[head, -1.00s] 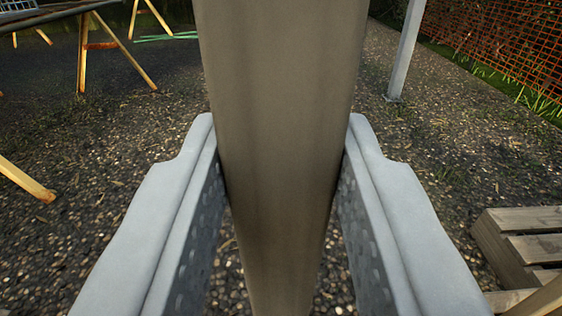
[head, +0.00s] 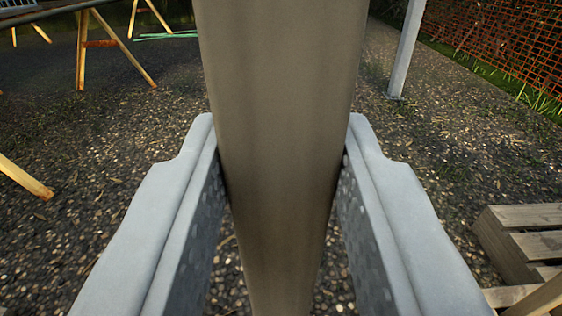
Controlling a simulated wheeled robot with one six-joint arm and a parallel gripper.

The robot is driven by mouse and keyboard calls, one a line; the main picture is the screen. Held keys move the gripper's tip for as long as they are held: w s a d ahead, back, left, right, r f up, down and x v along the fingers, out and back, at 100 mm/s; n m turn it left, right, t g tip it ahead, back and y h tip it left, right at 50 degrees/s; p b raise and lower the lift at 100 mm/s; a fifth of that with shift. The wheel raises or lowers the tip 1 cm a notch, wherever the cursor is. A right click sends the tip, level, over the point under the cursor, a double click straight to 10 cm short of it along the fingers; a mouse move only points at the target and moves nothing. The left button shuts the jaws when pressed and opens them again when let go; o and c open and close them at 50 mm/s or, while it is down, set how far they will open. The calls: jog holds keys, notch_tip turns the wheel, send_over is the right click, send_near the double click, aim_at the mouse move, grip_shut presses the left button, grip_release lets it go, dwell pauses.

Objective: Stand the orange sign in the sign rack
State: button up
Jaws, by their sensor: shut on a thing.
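My gripper (head: 281,165) is shut on a long brown-grey post (head: 280,120), with one pale grey finger pressed to each side of it. The post stands tall between the fingers, runs out of the top of the view and narrows towards the bottom. No orange face shows on it, so I cannot tell whether it belongs to the orange sign. Its lower end is not clearly seen. I cannot make out the sign rack.
Gravel ground (head: 420,190) lies all around. Wooden trestle legs (head: 125,50) stand at the upper left, with a green item (head: 165,37) behind. A grey pole (head: 407,50), orange mesh fence (head: 510,45) and wooden pallet (head: 505,240) are on the right.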

aim_at(281, 288)
jog(key=shift+f, duration=0.35)
dwell(0.3)
jog(key=shift+f, duration=2.85)
